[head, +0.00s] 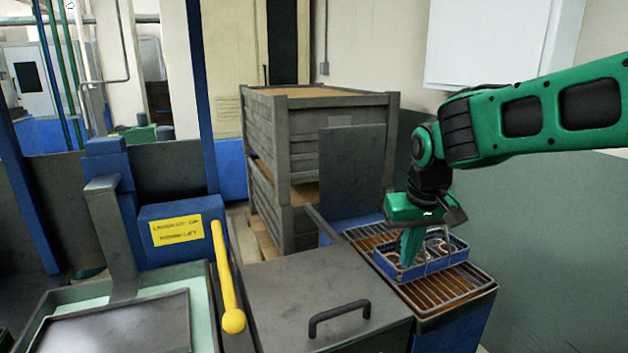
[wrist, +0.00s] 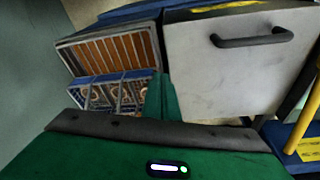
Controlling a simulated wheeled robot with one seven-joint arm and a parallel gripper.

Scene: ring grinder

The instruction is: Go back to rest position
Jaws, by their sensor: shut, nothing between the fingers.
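My gripper (head: 409,252) is green and points down at the end of my green arm, at the right of the head view. Its fingers are together with nothing between them, in front of a blue basket (head: 440,263). I cannot tell whether the fingertips touch the basket. In the wrist view my gripper (wrist: 161,92) shows at the centre, beside the basket (wrist: 105,92), which holds several ring-shaped parts. The basket stands on a brown slatted rack (head: 452,292), also visible in the wrist view (wrist: 110,52).
A grey lid with a dark handle (head: 340,313) lies left of the rack. A yellow lever (head: 226,280) stands further left, by a blue box with a yellow label (head: 176,230). Stacked grey crates (head: 310,150) stand behind. Open space lies above the lid.

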